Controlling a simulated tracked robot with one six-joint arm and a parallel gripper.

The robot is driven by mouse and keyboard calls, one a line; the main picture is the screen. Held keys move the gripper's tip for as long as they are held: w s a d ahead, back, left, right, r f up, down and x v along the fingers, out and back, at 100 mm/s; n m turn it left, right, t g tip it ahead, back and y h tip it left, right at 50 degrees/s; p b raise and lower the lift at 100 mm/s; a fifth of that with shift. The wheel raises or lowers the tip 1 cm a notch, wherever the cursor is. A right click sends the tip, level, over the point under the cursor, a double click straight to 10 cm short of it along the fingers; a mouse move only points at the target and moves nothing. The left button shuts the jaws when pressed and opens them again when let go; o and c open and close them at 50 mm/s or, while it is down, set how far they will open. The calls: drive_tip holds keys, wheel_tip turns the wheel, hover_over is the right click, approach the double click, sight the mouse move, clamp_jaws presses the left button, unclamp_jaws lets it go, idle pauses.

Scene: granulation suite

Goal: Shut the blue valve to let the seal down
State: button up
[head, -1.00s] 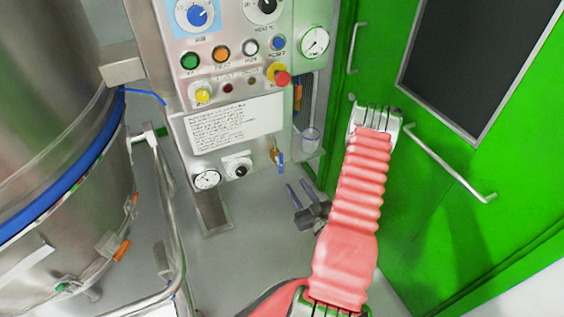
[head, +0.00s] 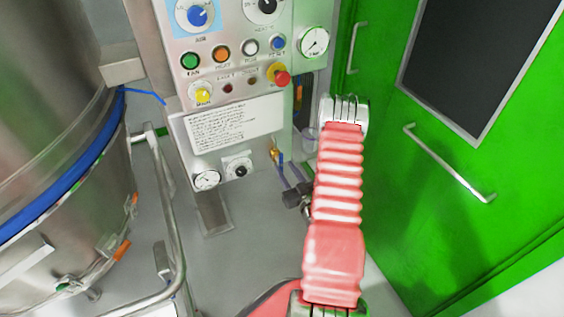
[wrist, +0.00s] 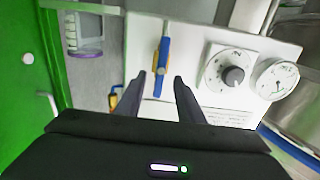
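The blue valve (wrist: 164,52) shows in the wrist view as a slim blue lever with a brass-coloured pivot, on the white panel. Its lever lies roughly in line with the thin pipe above it, slightly tilted. In the head view only its brass body (head: 274,155) shows clearly, low on the panel's right side; the lever is mostly hard to make out there. My gripper (wrist: 159,77) is open, its two dark fingers on either side of the lever with gaps left and right. In the head view my gripper (head: 287,166) is just below the valve.
A dial knob (wrist: 233,76) and a pressure gauge (wrist: 277,79) sit beside the valve. A clear container (wrist: 84,35) is on the other side. The green door (head: 440,180) stands right of my arm; a steel vessel (head: 50,190) and its rail (head: 165,200) stand left.

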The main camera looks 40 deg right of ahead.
sight(282, 162)
drive_tip(key=x, duration=0.4)
drive_tip(key=shift+w+d, duration=0.15)
drive_tip(key=shift+w, duration=0.25)
drive_tip(key=shift+c, duration=0.4)
clamp_jaws()
drive_tip(key=shift+s+d, duration=0.1)
drive_tip(key=shift+d, duration=0.05)
